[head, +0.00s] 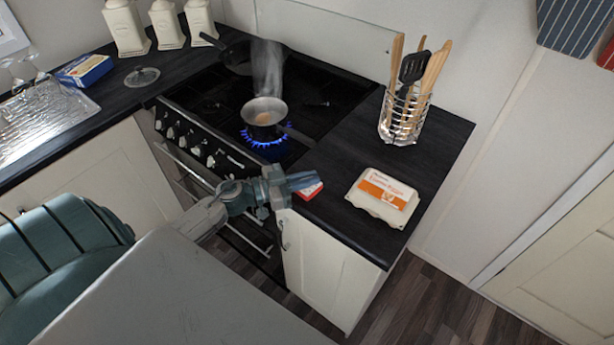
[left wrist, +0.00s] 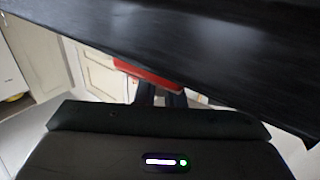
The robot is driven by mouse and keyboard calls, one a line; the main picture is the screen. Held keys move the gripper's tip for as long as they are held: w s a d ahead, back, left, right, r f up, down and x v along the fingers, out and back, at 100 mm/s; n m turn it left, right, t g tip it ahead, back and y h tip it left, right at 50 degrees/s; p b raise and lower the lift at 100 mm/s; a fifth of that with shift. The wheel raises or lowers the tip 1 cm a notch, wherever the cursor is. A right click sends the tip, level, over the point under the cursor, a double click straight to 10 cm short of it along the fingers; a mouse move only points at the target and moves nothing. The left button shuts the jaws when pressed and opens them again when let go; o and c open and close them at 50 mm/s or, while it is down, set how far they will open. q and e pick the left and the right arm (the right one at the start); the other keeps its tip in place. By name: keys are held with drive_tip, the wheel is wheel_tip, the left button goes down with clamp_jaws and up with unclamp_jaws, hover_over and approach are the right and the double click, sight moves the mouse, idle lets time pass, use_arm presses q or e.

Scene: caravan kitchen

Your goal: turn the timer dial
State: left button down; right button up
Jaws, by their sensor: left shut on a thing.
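The timer, a small red and white thing (head: 311,191), is at the front left edge of the dark worktop beside the hob. Its dial is not clear to see, as my gripper covers part of it. My left gripper (head: 302,182) is shut on the timer from the worktop's front side. In the left wrist view, the red timer body (left wrist: 148,74) shows beyond the dark finger ends, just under the worktop edge. My right gripper is in neither view.
A pan (head: 264,112) steams over a lit blue flame on the hob. An egg carton (head: 382,196) lies to the right of the timer on the worktop (head: 340,165). A wire utensil holder (head: 402,115) stands farther back.

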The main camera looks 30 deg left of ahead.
use_arm(q)
drive_tip(key=c, duration=1.5)
unclamp_jaws()
drive_tip(key=shift+s+a+f+b, duration=0.1)
drive_tip(key=shift+s+a+b, duration=0.2)
drive_tip(key=shift+s, duration=0.05)
drive_tip(key=b+v, duration=0.1)
drive_tip(key=v, duration=0.3)
drive_tip(key=shift+s+a+b, duration=0.15)
drive_tip(key=shift+s+b, duration=0.15)
drive_tip(key=v, duration=0.5)
drive_tip(key=shift+s+p, duration=0.1)
drive_tip(key=shift+p, duration=0.3)
drive_tip(key=shift+a, duration=0.15)
